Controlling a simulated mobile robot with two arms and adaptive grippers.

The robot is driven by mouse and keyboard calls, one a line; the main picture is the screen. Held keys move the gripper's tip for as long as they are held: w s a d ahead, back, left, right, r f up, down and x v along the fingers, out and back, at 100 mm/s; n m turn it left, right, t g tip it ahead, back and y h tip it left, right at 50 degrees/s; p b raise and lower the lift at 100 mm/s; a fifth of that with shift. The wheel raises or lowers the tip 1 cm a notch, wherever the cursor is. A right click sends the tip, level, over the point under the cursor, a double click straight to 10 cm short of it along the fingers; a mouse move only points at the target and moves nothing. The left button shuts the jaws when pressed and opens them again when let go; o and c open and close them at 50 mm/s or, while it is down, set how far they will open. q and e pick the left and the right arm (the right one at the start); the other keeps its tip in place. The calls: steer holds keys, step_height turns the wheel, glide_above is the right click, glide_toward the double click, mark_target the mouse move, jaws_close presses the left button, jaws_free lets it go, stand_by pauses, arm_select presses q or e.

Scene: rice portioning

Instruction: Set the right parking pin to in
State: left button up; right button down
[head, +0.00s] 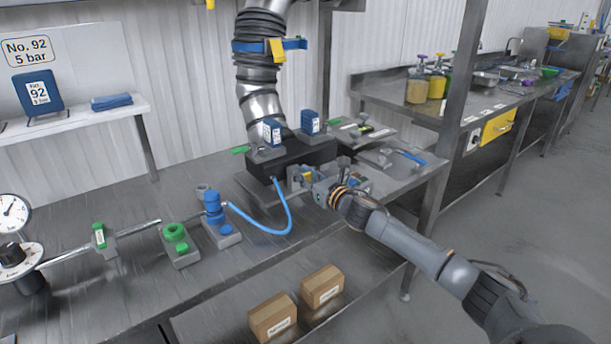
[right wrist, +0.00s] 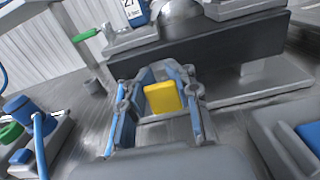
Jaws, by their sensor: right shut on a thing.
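My right gripper (head: 309,178) is at the front of the black block (head: 290,158) on the bench. In the right wrist view its blue-lined fingers (right wrist: 160,102) are shut on a yellow block (right wrist: 163,97), which also shows in the head view (head: 307,176). The yellow block sits in front of the black block's face; I take it to be the right parking pin's grip, but its shaft is hidden and its in or out position cannot be told. My left gripper is not in view.
A blue hose (head: 270,231) runs from a blue fitting (head: 213,207) to the black block. A large ribbed duct (head: 260,75) stands above it. Two cartons (head: 272,317) lie on the lower shelf. A steel post (head: 455,110) stands to the right.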

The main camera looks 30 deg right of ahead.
steer(key=c, duration=1.2)
jaws_free()
steer(key=shift+o, duration=1.2)
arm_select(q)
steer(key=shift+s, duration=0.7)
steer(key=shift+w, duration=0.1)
arm_select(e)
steer(key=shift+s, duration=0.15)
steer(key=shift+s+d, duration=0.1)
steer(key=shift+s, duration=0.15)
steer(key=s, duration=0.9)
steer(key=shift+s+d+f, duration=0.1)
steer(key=shift+s+d, duration=0.2)
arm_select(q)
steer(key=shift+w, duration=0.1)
arm_select(e)
steer(key=shift+s+d, duration=0.1)
steer(key=shift+s, duration=0.75)
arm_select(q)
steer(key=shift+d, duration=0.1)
